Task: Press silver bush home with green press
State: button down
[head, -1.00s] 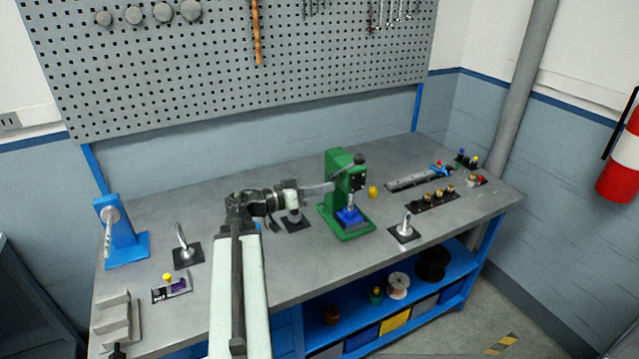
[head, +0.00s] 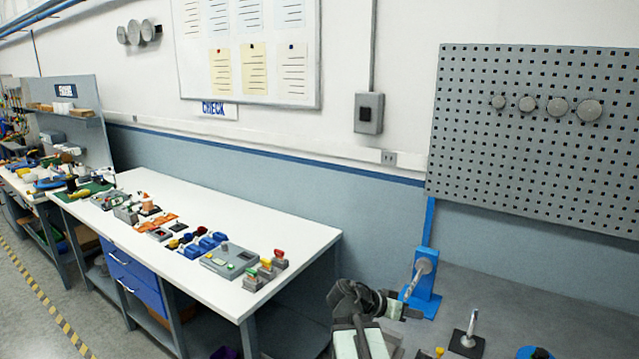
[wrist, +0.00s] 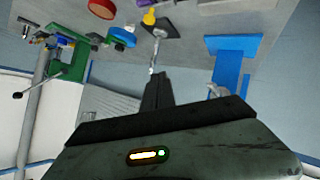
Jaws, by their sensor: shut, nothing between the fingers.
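In the wrist view, which is upside down, the green press (wrist: 72,66) stands at the left with its dark lever sticking out. It is outside the head view. My gripper (wrist: 157,76) is shut and empty in the wrist view, with the press off to its left. In the head view my gripper (head: 410,313) is at the lower middle, close to the blue stand (head: 424,301) with a silver rod. I cannot make out a silver bush for certain in either view.
A silver hook on a black plate (head: 466,343) stands right of the blue stand. A round blue part (head: 535,352) is at the bottom edge. A white bench (head: 190,270) with several small parts stands left. A pegboard (head: 540,130) rises behind the grey bench (head: 570,310).

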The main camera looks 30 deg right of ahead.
jog(key=w+a+f+n+t+y, duration=0.1)
jog(key=w+a+f+n, duration=0.15)
jog(key=a, duration=0.45)
jog(key=w+a+f+n+t+y, duration=0.1)
jog(key=w+a+f+y, duration=0.1)
jog(key=w+a, duration=0.35)
jog(key=a+f+n+y, duration=0.4)
jog(key=a+n, duration=0.1)
jog(key=a, duration=0.9)
jog(key=a+f+n+y, duration=0.3)
jog(key=a+n+y, duration=0.1)
jog(key=a, duration=1)
jog(key=shift+s+f+n+t+y, duration=0.3)
jog(key=shift+s+f+n+y, duration=0.05)
jog(key=shift+f+y, duration=0.05)
jog(key=c, duration=2.1)
grip_release()
jog(key=shift+s+a+n, duration=0.1)
jog(key=shift+a+n, duration=0.15)
jog(key=shift+n, duration=0.35)
jog(key=shift+c, duration=0.2)
jog(key=o, duration=0.7)
jog(key=shift+s, duration=0.1)
